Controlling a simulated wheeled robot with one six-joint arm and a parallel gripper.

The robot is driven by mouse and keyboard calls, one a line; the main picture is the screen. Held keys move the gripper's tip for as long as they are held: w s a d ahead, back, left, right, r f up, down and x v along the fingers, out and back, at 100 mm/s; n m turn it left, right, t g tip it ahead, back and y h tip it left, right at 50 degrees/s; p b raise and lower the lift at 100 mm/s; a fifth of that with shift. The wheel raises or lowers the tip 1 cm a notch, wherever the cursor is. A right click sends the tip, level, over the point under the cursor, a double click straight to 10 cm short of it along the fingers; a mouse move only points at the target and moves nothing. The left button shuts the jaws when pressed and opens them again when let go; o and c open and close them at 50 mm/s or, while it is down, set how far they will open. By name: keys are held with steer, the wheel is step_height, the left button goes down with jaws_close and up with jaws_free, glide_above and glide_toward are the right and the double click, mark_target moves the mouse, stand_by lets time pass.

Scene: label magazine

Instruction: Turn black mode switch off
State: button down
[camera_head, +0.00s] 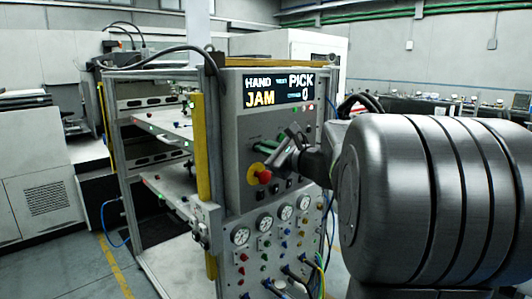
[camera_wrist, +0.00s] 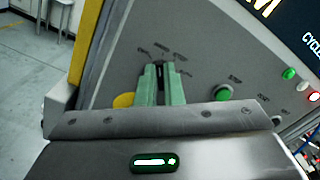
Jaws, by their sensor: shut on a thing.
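The black mode switch (camera_wrist: 159,67) is on the grey control panel, under an arc of small labels in the wrist view. Only a dark sliver of it shows between the fingertips, so its pointing direction is hard to read. My gripper (camera_wrist: 160,75) has two green fingers shut on the switch. In the head view my gripper (camera_head: 267,149) reaches the panel from the right and hides the switch. The display (camera_head: 279,89) above reads HAND, PICK, JAM and 0.
A red stop button on a yellow base (camera_head: 263,175) sits just below my gripper; its yellow edge (camera_wrist: 123,100) shows in the wrist view. A green button (camera_wrist: 222,93) and small lamps are to the right. Gauges (camera_head: 264,222) and cables lie lower. A yellow post (camera_head: 201,145) stands left.

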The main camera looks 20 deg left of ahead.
steer(key=n+b, duration=0.3)
steer(key=b, duration=0.1)
steer(key=shift+s+f+n, duration=0.1)
steer(key=shift+f+n, duration=0.3)
steer(key=shift+r+n+b, duration=0.1)
steer(key=shift+n+b, duration=1.3)
steer(key=shift+b, duration=0.2)
steer(key=c, duration=1.6)
jaws_free()
steer(key=shift+r, duration=0.1)
steer(key=shift+o, duration=0.2)
steer(key=b+v, duration=0.1)
steer(key=v, duration=1.2)
steer(key=shift+s+d, duration=0.15)
steer(key=shift+d, duration=0.2)
steer(key=shift+a, duration=0.15)
steer(key=p+x, duration=0.1)
steer(key=x, duration=1.2)
steer(key=shift+a, duration=0.25)
